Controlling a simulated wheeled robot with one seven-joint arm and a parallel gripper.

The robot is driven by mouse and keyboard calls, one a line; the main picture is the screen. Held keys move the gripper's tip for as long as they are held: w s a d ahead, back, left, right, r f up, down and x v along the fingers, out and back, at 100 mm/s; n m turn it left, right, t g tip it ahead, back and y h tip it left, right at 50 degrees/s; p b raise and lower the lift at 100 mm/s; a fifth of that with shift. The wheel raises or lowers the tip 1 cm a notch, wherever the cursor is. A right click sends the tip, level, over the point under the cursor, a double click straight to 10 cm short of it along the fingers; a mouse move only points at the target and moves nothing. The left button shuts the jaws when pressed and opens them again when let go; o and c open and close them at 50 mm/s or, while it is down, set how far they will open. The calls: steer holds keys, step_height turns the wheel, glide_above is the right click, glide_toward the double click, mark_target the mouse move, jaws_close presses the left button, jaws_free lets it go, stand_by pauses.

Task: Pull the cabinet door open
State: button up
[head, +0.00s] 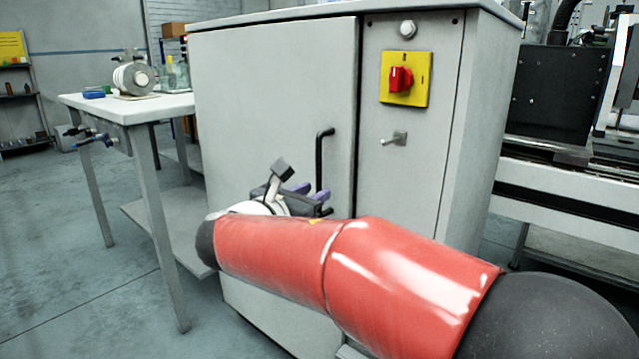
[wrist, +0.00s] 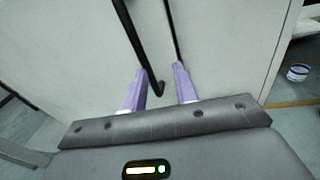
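The grey cabinet door (head: 270,100) looks shut, its right edge in line with the panel beside it. A black bar handle (head: 319,160) stands upright near that edge. My gripper (head: 312,192) is at the lower part of the handle, partly hidden behind my red arm. In the wrist view, the purple fingers of my gripper (wrist: 160,84) are spread apart. The lower end of the handle (wrist: 140,55) shows between them, nearer the left finger, with gaps visible. Whether a finger touches the handle I cannot tell. The door (wrist: 75,45) also fills much of this view.
Right of the door is a panel with a red switch on a yellow plate (head: 405,79) and a small lever (head: 394,139). A white worktable (head: 150,108) stands left of the cabinet. A machine (head: 560,100) is at the right. Floor (head: 70,260) is clear at front left.

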mark_target(317, 177)
steer(key=shift+n+t, duration=0.5)
steer(key=shift+n, duration=0.1)
steer(key=w, duration=0.5)
steer(key=w+d, duration=0.1)
steer(key=w, duration=0.1)
steer(key=shift+w+d+r, duration=0.1)
steer(key=shift+w+r, duration=0.2)
steer(key=shift+w, duration=0.05)
jaws_close()
